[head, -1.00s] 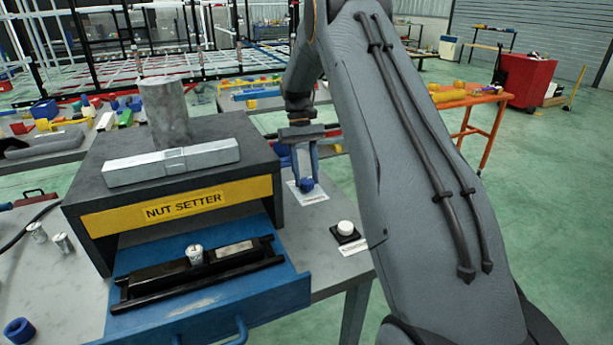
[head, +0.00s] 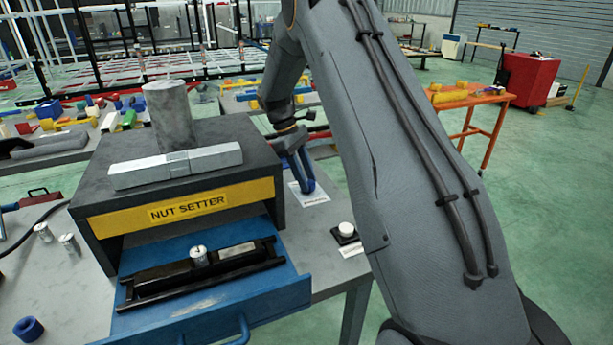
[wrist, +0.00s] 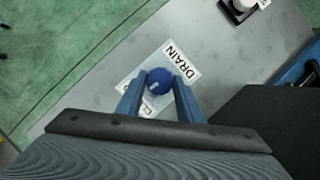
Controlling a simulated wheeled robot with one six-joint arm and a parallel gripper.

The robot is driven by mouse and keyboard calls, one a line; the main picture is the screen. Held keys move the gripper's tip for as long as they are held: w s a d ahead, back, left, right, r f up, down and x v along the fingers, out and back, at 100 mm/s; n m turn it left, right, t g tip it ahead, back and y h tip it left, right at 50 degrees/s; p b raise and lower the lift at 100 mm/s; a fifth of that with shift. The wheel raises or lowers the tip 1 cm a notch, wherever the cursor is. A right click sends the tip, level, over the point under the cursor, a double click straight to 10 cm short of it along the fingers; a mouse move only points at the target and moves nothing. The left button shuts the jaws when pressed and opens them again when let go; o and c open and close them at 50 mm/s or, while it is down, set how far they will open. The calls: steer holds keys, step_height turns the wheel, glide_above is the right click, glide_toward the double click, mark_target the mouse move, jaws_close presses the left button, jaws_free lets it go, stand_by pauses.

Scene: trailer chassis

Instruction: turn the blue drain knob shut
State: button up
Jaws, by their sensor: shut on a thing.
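The blue drain knob (wrist: 159,82) sits on a white label plate (wrist: 184,68) reading "DRAIN" on the grey bench top. In the wrist view my gripper (wrist: 159,80) has its two blue fingers on either side of the knob, shut on it. A pale mark shows on the knob's top. Another word on the plate is partly covered by the left finger. In the head view my gripper (head: 303,184) is tilted at the plate (head: 309,195), right of the nut setter housing, and its fingers hide the knob.
The dark housing labelled NUT SETTER (head: 190,205) stands close to the left of my gripper, its blue drawer (head: 210,325) open. A white button on a black base (head: 346,231) sits nearer the bench edge. The bench edge lies to the right.

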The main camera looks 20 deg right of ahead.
steer(key=shift+a+n, duration=0.1)
steer(key=shift+n, duration=0.4)
steer(key=o, duration=1.1)
steer(key=shift+c, duration=0.2)
steer(key=b+v, duration=0.2)
steer(key=v, duration=0.5)
steer(key=shift+a+r, duration=0.2)
steer(key=shift+r, duration=0.15)
steer(key=shift+r, duration=0.1)
